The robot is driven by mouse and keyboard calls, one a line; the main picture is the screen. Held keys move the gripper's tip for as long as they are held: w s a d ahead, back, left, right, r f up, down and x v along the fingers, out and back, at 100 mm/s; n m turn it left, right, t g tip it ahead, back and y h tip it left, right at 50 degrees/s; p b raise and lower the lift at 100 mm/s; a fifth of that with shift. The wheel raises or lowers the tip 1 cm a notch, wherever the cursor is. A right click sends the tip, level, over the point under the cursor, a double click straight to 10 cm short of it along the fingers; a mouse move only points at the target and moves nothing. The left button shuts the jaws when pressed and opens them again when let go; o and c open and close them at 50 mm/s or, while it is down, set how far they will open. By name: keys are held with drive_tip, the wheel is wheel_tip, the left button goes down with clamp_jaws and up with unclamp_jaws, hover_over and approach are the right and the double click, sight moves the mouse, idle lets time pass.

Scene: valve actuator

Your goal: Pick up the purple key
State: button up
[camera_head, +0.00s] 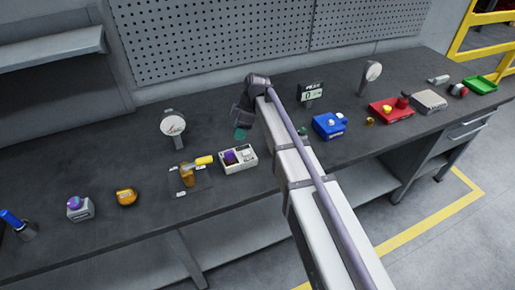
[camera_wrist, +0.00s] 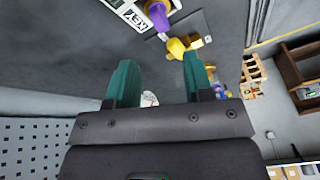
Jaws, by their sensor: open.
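The purple key (camera_head: 231,157) sits in the left part of a small white tray (camera_head: 239,169) on the workbench. In the wrist view the purple key (camera_wrist: 159,17) is at the top edge, partly cut off, beside a white tray face lettered KEY (camera_wrist: 130,13). My gripper (camera_wrist: 158,64) has its two green fingers spread wide with nothing between them. In the head view my gripper (camera_head: 241,133) hangs above and behind the tray, apart from the key. One finger and the wrist show there; my arm hides part of the bench.
A yellow-handled valve (camera_head: 189,174) stands just left of the tray. A round dial gauge (camera_head: 173,128) stands behind it. A blue box (camera_head: 328,125) and a small display (camera_head: 311,93) are right of my arm. A pegboard wall (camera_head: 220,40) rises behind the bench.

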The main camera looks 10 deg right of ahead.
sight(230, 152)
drive_tip(key=a+f+n+b, duration=0.1)
drive_tip(key=f+b, duration=0.2)
drive_tip(key=a+f+n+b, duration=0.1)
drive_tip(key=a+f+b, duration=0.1)
drive_tip(key=f+b, duration=0.2)
drive_tip(key=s+a+f+n+b, duration=0.1)
drive_tip(key=f+b, duration=0.2)
drive_tip(key=shift+a+f+n, duration=0.15)
drive_tip(key=shift+a+n, duration=0.05)
drive_tip(key=shift+n, duration=0.2)
drive_tip(key=shift+r, duration=0.25)
drive_tip(key=shift+c, duration=0.2)
clamp_jaws()
